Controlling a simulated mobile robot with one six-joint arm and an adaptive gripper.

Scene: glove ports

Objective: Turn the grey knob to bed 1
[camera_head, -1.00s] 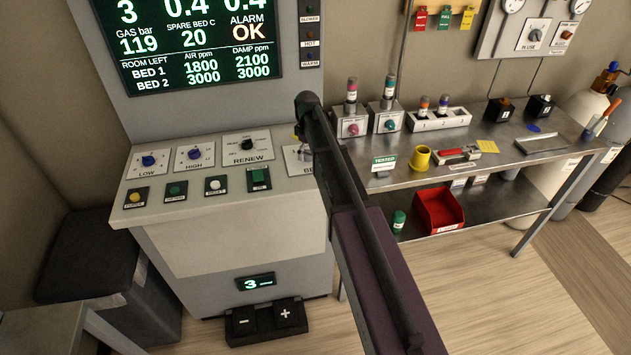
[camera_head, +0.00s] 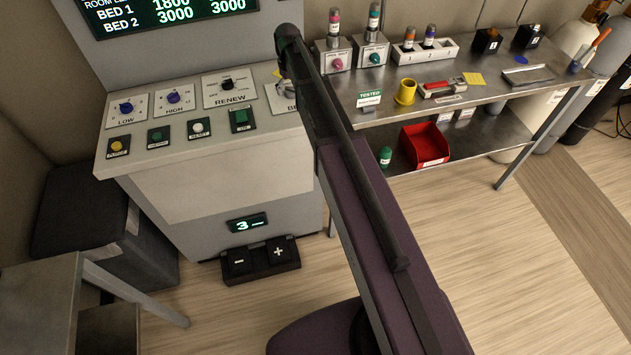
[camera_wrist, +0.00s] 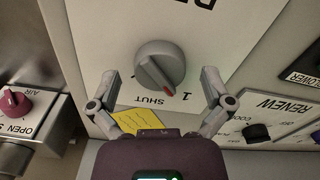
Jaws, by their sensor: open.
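The grey knob (camera_wrist: 158,66) sits on a white plate (camera_wrist: 100,40) in the wrist view, where the lettering is upside down. Its red-tipped pointer aims to the lower right, close to the "1" mark; "SHUT" is printed to the left of that. My gripper (camera_wrist: 161,78) is open, one finger on each side of the knob, with gaps between fingers and knob. In the head view the knob is hidden behind my arm; only the left part of its plate (camera_head: 283,100) shows, beside the RENEW plate (camera_head: 230,87).
A yellow note (camera_wrist: 136,122) lies near the left finger in the wrist view. The console carries LOW (camera_head: 126,107), HIGH (camera_head: 174,97) and RENEW dials, with buttons below. A steel bench (camera_head: 470,98) stands right of it. A foot pedal box (camera_head: 260,260) is on the floor.

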